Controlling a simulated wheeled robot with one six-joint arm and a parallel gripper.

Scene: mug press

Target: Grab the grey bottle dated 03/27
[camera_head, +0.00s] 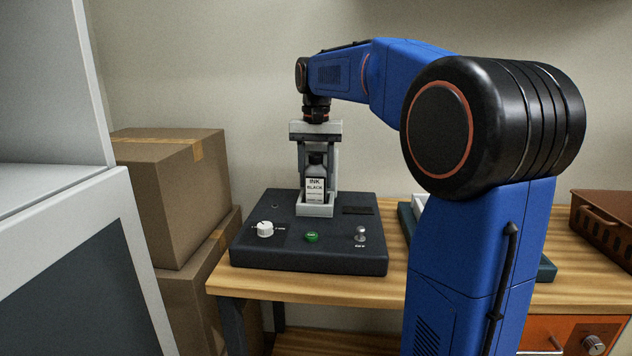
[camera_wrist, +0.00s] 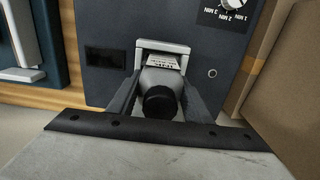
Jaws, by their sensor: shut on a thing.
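A grey bottle (camera_head: 316,188) with a white label reading "INK BLACK" stands upright in a small light grey holder (camera_head: 315,211) on a dark machine panel (camera_head: 270,260). The date on its label is too small to read. My gripper (camera_head: 318,160) comes from above and is shut on the bottle, one finger on each side. In the wrist view the bottle's black cap (camera_wrist: 160,102) lies between the two fingers, and the holder's rim (camera_wrist: 163,46) is just beyond.
The panel carries a white knob (camera_head: 264,229), a green button (camera_head: 311,237) and a metal key switch (camera_head: 360,234). Stacked cardboard boxes (camera_head: 170,190) stand left of the wooden table. A brown crate (camera_head: 605,222) is at the right. My arm hides part of a dark tray.

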